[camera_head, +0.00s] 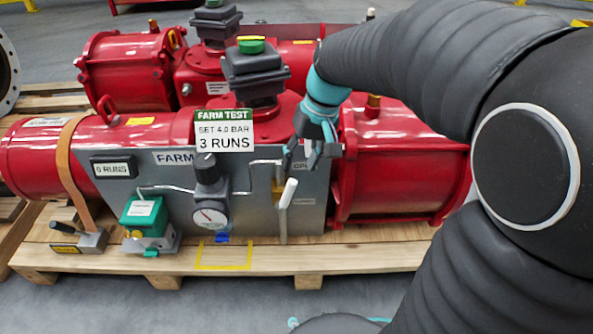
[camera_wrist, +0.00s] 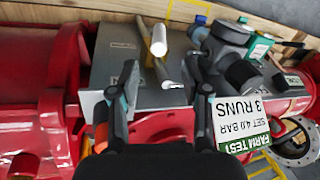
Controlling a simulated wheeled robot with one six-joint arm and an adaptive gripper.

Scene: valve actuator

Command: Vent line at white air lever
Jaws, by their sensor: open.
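The white air lever (camera_head: 288,193) is on the right part of the grey panel (camera_head: 250,205). Its handle leans slightly, upper end to the right. My gripper (camera_head: 302,158) is open and empty above the lever, close to the panel's upper right. In the wrist view the lever's white handle (camera_wrist: 158,40) shows beyond and between the open fingers (camera_wrist: 160,78), apart from them. A thin metal line runs along the panel near the lever. A black regulator with a round gauge (camera_head: 209,215) is left of the lever.
A "FARM TEST, SET 4.0 BAR, 3 RUNS" sign (camera_head: 223,131) stands above the regulator. A "0 RUNS" display (camera_head: 113,167) and green box (camera_head: 146,215) are further left. Red actuator cylinders (camera_head: 395,170) lie behind the panel on a wooden pallet (camera_head: 370,258). A yellow outline (camera_head: 224,268) marks the pallet.

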